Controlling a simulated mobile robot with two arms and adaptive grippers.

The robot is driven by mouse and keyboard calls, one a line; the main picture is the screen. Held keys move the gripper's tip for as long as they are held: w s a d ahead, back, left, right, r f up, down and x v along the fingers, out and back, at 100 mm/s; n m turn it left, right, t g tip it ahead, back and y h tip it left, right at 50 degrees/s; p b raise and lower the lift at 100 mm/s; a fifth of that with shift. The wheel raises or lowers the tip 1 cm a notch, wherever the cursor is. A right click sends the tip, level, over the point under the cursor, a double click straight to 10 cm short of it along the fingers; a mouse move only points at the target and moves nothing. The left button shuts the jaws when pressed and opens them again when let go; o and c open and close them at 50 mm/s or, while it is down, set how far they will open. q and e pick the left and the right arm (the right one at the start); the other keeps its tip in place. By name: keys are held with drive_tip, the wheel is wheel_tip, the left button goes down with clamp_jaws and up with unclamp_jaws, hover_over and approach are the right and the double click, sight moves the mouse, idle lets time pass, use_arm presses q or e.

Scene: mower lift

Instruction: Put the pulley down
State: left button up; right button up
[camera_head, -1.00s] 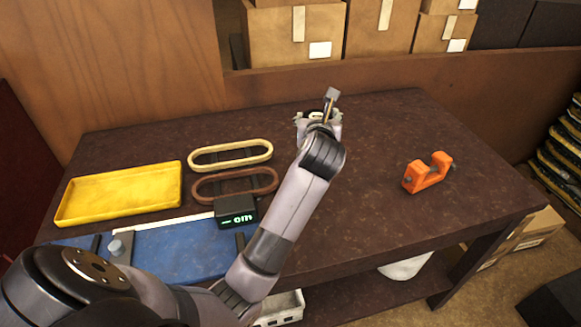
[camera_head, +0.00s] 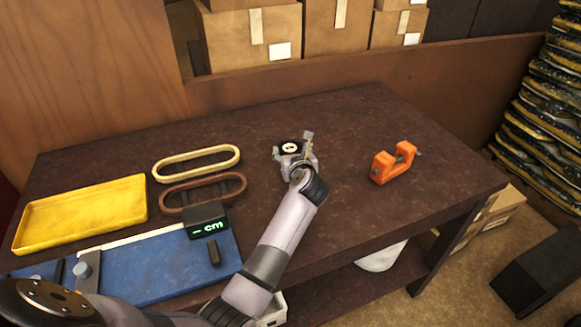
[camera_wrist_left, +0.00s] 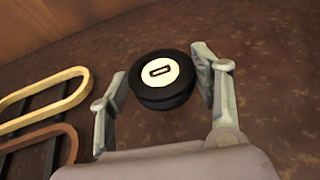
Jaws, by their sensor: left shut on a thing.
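The pulley (camera_head: 290,147) is a small black wheel with a white hub and a dark slot. It lies flat with its hub facing up, over the back middle of the table. My left gripper (camera_head: 292,145) is shut on it, one finger on each side; the left wrist view also shows the pulley (camera_wrist_left: 161,93) between the fingers. I cannot tell whether its underside touches the table. My right gripper is not in view.
The dark table (camera_head: 350,120) is bare around the pulley. An orange clamp-like part (camera_head: 383,168) stands to the right. To the left are a cream belt (camera_head: 197,153), a brown belt (camera_head: 165,200), a yellow tray (camera_head: 80,215) and a blue mat (camera_head: 165,265) with a "cm" display (camera_head: 207,219).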

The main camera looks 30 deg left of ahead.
use_arm(q)
drive_tip(key=shift+f, duration=3.05)
drive_tip(key=shift+f+b, duration=0.2)
drive_tip(key=shift+b, duration=0.2)
drive_tip(key=o, duration=1.4)
